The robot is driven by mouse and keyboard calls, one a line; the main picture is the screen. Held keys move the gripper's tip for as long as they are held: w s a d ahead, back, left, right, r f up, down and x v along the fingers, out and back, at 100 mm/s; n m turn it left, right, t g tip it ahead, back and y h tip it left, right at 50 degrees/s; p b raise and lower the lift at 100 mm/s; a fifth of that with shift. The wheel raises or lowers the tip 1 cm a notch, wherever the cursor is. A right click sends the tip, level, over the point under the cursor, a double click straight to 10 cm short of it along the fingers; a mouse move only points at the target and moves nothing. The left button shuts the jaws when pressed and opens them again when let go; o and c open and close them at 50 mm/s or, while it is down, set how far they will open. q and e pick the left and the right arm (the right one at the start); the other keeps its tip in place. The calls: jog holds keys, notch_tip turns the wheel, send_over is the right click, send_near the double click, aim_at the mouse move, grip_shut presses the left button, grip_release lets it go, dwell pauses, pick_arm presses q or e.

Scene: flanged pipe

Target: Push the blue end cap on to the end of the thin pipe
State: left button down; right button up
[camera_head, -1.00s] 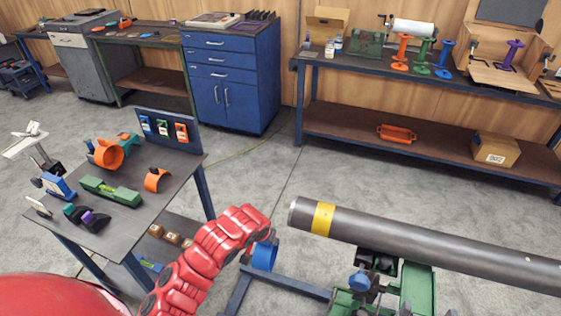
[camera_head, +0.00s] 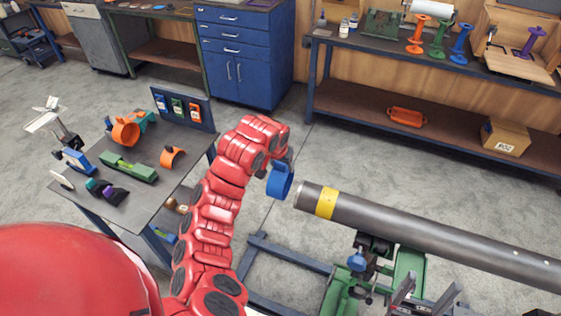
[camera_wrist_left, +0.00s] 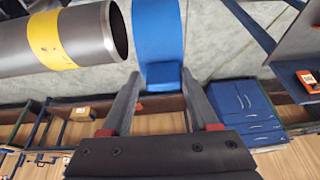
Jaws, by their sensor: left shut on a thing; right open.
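The blue end cap (camera_head: 281,182) is a ring held just off the open left end of the grey pipe (camera_head: 420,229), with a small gap between them. The pipe has a yellow band (camera_head: 326,204) near that end. My left gripper (camera_head: 272,166) is shut on the cap. In the left wrist view its fingers (camera_wrist_left: 162,76) close on the blue block under the cap (camera_wrist_left: 157,28), and the pipe's open end (camera_wrist_left: 113,32) is just left of the cap. My right gripper (camera_head: 428,297) shows at the bottom edge, open, below the pipe.
A green stand (camera_head: 404,268) supports the pipe from below. A small table (camera_head: 135,190) with an orange clamp (camera_head: 125,131) and a green level (camera_head: 128,167) stands left. A workbench (camera_head: 420,125) and a blue cabinet (camera_head: 245,60) stand behind. Floor between is clear.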

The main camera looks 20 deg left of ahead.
aim_at(284, 171)
pick_arm(q)
jog(key=shift+d+f+b, duration=0.3)
jog(key=shift+f, duration=0.55)
jog(key=shift+d+f+b, duration=0.25)
jog(key=shift+d+f, duration=0.05)
jog(key=shift+f, duration=0.55)
jog(key=shift+s+d, duration=0.1)
jog(key=shift+d, duration=0.7)
jog(key=shift+d, duration=0.4)
jog(key=shift+d, duration=0.35)
jog(key=shift+d, duration=0.25)
jog(key=shift+r+b, duration=0.1)
jog(key=shift+b, duration=0.3)
jog(key=shift+s+d+b, duration=0.1)
jog(key=shift+d+b, duration=0.3)
jog(key=shift+d, duration=0.6)
